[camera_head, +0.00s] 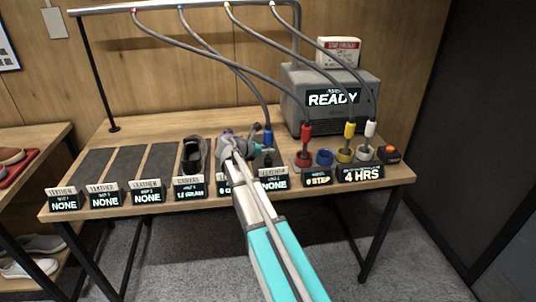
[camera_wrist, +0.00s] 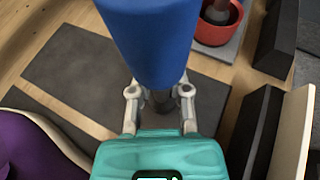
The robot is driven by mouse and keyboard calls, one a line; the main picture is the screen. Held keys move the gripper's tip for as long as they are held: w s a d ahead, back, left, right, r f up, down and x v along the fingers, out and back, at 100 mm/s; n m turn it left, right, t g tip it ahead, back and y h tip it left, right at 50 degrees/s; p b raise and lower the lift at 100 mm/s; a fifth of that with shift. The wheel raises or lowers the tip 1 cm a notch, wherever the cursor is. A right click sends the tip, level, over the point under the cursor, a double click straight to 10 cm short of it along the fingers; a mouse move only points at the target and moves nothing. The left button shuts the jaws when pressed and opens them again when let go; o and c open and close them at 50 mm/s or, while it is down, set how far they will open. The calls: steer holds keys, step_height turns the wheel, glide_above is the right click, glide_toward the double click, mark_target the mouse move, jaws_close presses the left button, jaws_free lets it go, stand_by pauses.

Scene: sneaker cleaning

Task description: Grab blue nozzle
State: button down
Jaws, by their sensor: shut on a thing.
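The blue nozzle (camera_head: 268,138) hangs on its grey hose above the table, left of the red nozzle. In the wrist view the blue nozzle (camera_wrist: 155,40) is large, at the top centre. My gripper (camera_wrist: 159,98) is shut on the dark shaft below its blue body, one finger on each side. In the head view my gripper (camera_head: 262,150) is small and partly hides the nozzle's lower end. The blue holder (camera_head: 323,157) in the row of holders stands empty.
Red (camera_head: 305,130), yellow (camera_head: 349,130) and white (camera_head: 370,129) nozzles stand in their holders at the right. A grey machine (camera_head: 335,84) reading READY is behind them. A dark shoe (camera_head: 192,154) is left of my gripper, and a purple shoe (camera_wrist: 28,145) is close beside it.

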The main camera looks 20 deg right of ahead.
mark_target(268, 142)
steer(key=shift+r, duration=0.1)
step_height(268, 142, up, 3)
steer(key=p, duration=0.3)
steer(key=s+a+r+p, duration=0.9)
steer(key=a+p, duration=0.1)
steer(key=shift+s+a+r, duration=0.15)
steer(key=shift+s+r, duration=0.05)
steer(key=shift+r, duration=0.2)
